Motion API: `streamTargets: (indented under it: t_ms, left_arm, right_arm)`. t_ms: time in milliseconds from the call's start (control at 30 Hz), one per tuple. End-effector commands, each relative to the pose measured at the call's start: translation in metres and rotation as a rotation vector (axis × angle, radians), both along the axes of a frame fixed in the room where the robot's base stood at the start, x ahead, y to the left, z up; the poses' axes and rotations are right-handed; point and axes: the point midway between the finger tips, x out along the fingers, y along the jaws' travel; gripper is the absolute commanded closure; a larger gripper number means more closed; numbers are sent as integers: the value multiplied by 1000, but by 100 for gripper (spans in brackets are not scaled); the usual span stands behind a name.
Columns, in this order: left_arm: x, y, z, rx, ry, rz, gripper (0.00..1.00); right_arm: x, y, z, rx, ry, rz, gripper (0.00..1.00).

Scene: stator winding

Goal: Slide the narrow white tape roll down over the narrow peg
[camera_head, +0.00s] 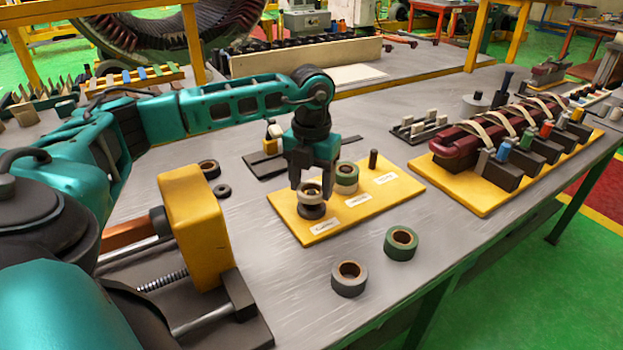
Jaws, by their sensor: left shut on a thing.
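My left gripper (311,186) points down over the front left end of the yellow peg board (290,212). It is shut on a narrow white tape roll (311,197), held level between its fingertips. A black roll (311,212) lies on the board directly beneath the white roll. I cannot tell whether the two touch. The peg at this place is hidden by the rolls and fingers. Beside it, a stack of green and white rolls (346,182) stands at the middle place. A bare dark peg (373,160) stands at the far right place. My right gripper is not in view.
A yellow board with a dark red coil (470,150) is at right. A yellow-jawed vise (195,232) stands front left.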

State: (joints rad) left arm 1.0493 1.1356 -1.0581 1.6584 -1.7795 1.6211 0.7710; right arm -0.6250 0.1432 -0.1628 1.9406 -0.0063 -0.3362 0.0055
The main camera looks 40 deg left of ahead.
Motion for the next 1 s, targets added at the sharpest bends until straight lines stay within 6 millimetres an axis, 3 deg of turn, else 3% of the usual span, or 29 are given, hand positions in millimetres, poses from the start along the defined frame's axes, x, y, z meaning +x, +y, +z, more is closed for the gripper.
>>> streamTargets:
  t_ms: [367,400,700,1000]
  left_arm:
    - [0,0,-5,-1,-1,0,68]
    - [0,0,-5,-1,-1,0,37]
    - [0,0,-5,-1,0,-1,9]
    - [0,0,-2,-1,-1,-1,9]
  right_arm:
    - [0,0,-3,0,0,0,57]
    - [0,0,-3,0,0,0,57]
    - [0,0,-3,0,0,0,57]
    - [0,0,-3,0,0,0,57]
